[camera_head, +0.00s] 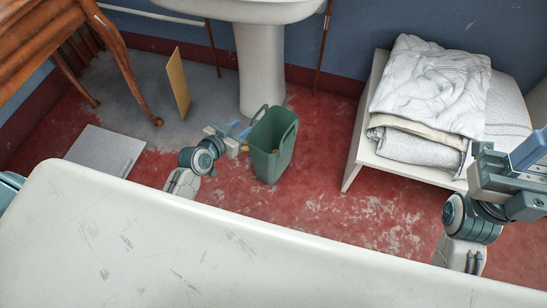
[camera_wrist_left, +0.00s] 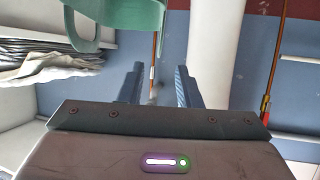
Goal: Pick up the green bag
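The green bag (camera_head: 272,150) stands upright on the red floor in front of the sink pedestal, with a loop handle on each side. My left gripper (camera_head: 241,129) is just left of the bag, near its upper part. In the left wrist view, my left gripper (camera_wrist_left: 157,82) has its two fingers apart with nothing between them. The bag (camera_wrist_left: 115,14) shows at the top left there, cut off by the frame edge and outside the finger gap. My right gripper (camera_head: 528,152) is at the far right, away from the bag; its opening cannot be made out.
A worn white surface (camera_head: 200,245) fills the foreground. The sink pedestal (camera_head: 260,70) stands behind the bag. A white bench (camera_head: 357,140) with folded linens (camera_head: 430,85) is at the right. A wooden table (camera_head: 45,30), a tan board (camera_head: 178,82) and a grey slab (camera_head: 105,150) are at the left.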

